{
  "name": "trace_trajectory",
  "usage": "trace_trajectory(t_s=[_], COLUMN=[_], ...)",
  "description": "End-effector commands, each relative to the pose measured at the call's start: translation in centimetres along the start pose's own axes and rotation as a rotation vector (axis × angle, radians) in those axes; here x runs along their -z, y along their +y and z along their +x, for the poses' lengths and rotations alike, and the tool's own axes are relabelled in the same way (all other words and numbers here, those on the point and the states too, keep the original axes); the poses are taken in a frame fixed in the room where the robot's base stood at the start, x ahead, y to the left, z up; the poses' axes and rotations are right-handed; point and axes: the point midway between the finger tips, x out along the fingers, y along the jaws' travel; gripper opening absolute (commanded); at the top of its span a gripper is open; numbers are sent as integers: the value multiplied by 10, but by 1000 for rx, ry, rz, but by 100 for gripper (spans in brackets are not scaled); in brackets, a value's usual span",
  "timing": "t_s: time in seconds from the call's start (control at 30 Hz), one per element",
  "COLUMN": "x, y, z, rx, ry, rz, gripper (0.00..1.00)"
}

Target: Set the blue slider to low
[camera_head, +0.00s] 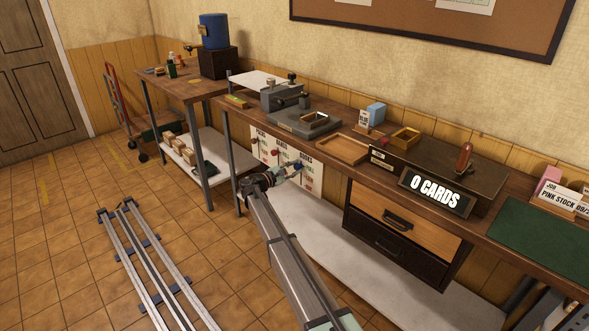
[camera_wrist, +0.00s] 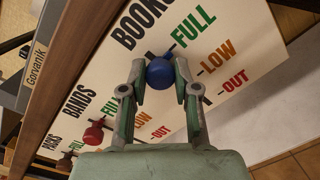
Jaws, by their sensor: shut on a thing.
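The blue slider's round knob (camera_wrist: 160,72) is between my gripper's fingertips (camera_wrist: 160,78) in the wrist view, and the gripper is shut on it. It belongs to the BOOKS column of a white panel (camera_wrist: 265,95) with the words FULL, LOW and OUT. The knob is near the FULL end, with a thin dark pointer beside FULL. The knob and fingers hide part of its slot. In the head view my gripper (camera_head: 291,169) is at the panel (camera_head: 312,181) below the bench front, and the blue knob is hard to make out there.
A red knob (camera_wrist: 94,133) in the BANDS column and another reddish knob (camera_wrist: 65,160) stand left of my gripper. The wooden bench edge (camera_wrist: 75,65) runs close above the panel. A drawer unit (camera_head: 400,225) is to the right. A white lower shelf (camera_head: 330,245) lies underneath.

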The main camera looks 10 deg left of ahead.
Motion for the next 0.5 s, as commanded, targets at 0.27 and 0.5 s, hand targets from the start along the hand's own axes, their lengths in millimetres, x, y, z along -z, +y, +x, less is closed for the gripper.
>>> trace_trajectory(t_s=[0.27, 0.5], x=[34, 34], y=[-34, -34], z=[1, 1], rx=[1, 1], ry=[-1, -1], rz=[-1, 0], gripper=[0, 0])
